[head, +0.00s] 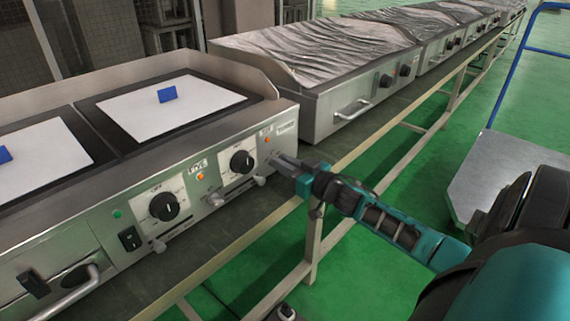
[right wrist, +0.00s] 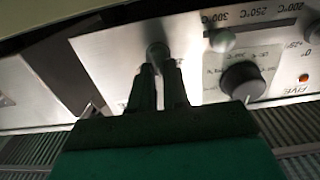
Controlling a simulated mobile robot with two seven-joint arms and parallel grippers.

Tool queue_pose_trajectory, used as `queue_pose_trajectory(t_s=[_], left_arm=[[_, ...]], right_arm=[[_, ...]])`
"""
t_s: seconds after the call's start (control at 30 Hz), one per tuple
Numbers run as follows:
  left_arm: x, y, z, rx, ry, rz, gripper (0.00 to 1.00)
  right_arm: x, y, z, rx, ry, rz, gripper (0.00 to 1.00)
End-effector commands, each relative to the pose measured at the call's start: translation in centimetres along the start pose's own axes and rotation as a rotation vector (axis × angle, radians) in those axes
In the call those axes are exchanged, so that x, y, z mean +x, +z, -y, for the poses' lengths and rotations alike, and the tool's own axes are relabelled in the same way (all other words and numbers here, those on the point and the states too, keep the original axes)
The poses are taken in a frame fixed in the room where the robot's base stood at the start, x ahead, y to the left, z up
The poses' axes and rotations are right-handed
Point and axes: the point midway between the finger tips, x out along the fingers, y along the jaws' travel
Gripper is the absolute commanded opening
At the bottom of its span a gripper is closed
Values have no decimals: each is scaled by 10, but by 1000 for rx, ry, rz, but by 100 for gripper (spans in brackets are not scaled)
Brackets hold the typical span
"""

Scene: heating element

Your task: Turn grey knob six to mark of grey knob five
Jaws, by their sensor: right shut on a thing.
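My right gripper (head: 275,160) reaches the right end of the griddle's front panel. In the right wrist view its two fingers (right wrist: 160,78) are shut on a small round grey knob (right wrist: 157,54); in the head view the fingers mostly hide this knob. Another grey knob (head: 260,180) sits just left of the fingers and also shows in the right wrist view (right wrist: 222,40), near the 300 °C print. More grey knobs sit further left, one below the right dial (head: 217,200) and one below the left dial (head: 158,245). No knob numbers are readable. My left gripper is out of view.
Black dials (head: 242,163) and (head: 164,207) sit on white scale plates above the grey knobs. White sheets with blue blocks (head: 167,94) lie on the griddle. A foil-covered unit (head: 340,100) stands to the right, past a gap. The bench edge runs below the panel.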

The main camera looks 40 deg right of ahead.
Motion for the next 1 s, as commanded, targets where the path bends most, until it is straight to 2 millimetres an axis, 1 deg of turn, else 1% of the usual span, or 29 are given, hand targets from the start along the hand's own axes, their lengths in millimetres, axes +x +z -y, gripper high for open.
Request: queue_pose_trajectory(t_s=[0.27,0.47,0.67,0.8,1.0], left_arm=[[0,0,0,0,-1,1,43],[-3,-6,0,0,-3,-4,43],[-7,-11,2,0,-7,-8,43],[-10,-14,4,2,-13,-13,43],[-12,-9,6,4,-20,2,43]], right_arm=[[0,0,0,-10,0,0,0],[0,-1,2,-76,-1,-1,0],[0,-2,3,-214,0,0,0],[0,-1,4,-344,0,1,0],[0,1,6,-534,0,0,0]])
